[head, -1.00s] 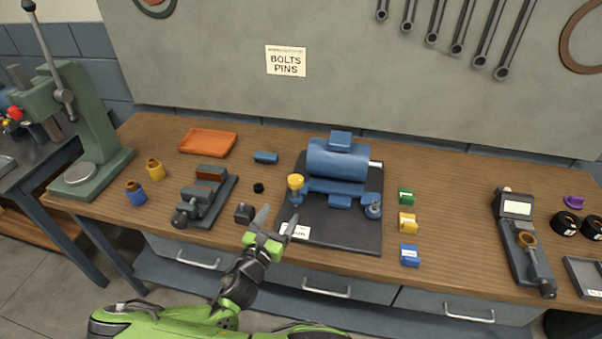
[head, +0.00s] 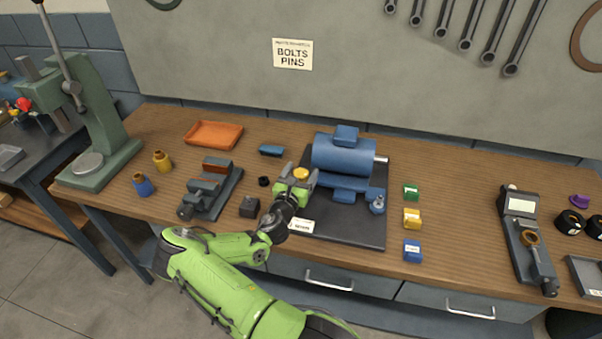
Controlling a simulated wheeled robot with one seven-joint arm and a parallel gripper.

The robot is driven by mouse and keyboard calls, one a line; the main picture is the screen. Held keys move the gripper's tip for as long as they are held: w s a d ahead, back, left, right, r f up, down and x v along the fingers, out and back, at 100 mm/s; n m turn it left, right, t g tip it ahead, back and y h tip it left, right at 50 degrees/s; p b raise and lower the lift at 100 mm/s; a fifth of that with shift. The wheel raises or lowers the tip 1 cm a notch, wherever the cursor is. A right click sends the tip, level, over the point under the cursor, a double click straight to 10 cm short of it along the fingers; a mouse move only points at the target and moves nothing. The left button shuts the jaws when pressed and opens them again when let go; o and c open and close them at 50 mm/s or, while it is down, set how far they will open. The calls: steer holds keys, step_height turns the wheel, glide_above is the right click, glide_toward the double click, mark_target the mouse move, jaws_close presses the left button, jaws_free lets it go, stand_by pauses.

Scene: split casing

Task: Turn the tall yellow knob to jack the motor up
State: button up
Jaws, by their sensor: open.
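The tall yellow knob (head: 301,174) stands at the left front of the blue motor (head: 343,155), on a dark base plate (head: 350,231). Only its yellow top shows; my gripper hides its lower part. My gripper (head: 298,178) is open, with its fingers on either side of the knob. I cannot tell whether the fingers touch it. The motor sits on a blue mount, its shaft pointing right. A shorter blue-grey post (head: 377,204) stands at the mount's right front.
A grey vise (head: 211,187) and a small dark block (head: 249,207) lie left of the plate. Green (head: 411,192), yellow (head: 412,218) and blue (head: 412,250) blocks line its right. An orange tray (head: 214,134) is at the back left. Bench between blocks and gauge (head: 527,240) is clear.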

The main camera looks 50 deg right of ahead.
steer(key=c, duration=0.9)
steer(key=shift+c, duration=0.2)
steer(key=shift+m+g, duration=0.3)
steer(key=shift+g, duration=0.2)
steer(key=m+g, duration=0.1)
steer(key=g, duration=0.1)
steer(key=m+g+b, duration=0.1)
steer(key=g, duration=0.1)
steer(key=shift+w+f+m+h, duration=0.1)
steer(key=shift+f+m+h, duration=0.05)
steer(key=shift+m+h, duration=0.2)
steer(key=m+g+b, duration=0.1)
steer(key=g, duration=0.1)
steer(key=m+g+b, duration=0.1)
steer(key=m+g, duration=0.1)
steer(key=m+g+y+b, duration=0.1)
steer(key=g+b, duration=0.1)
steer(key=g, duration=0.1)
steer(key=shift+f, duration=0.25)
steer(key=m+g+y+b, duration=0.1)
steer(key=m+g+b, duration=0.1)
steer(key=m+g+y+b, duration=0.1)
steer(key=g+b, duration=0.1)
steer(key=g, duration=0.1)
steer(key=shift+f+m+y, duration=0.1)
steer(key=shift+m+y, duration=0.25)
steer(key=shift+m+g+y+b, duration=0.3)
steer(key=shift+g+b, duration=0.1)
steer(key=shift+b, duration=0.05)
steer(key=shift+r, duration=0.3)
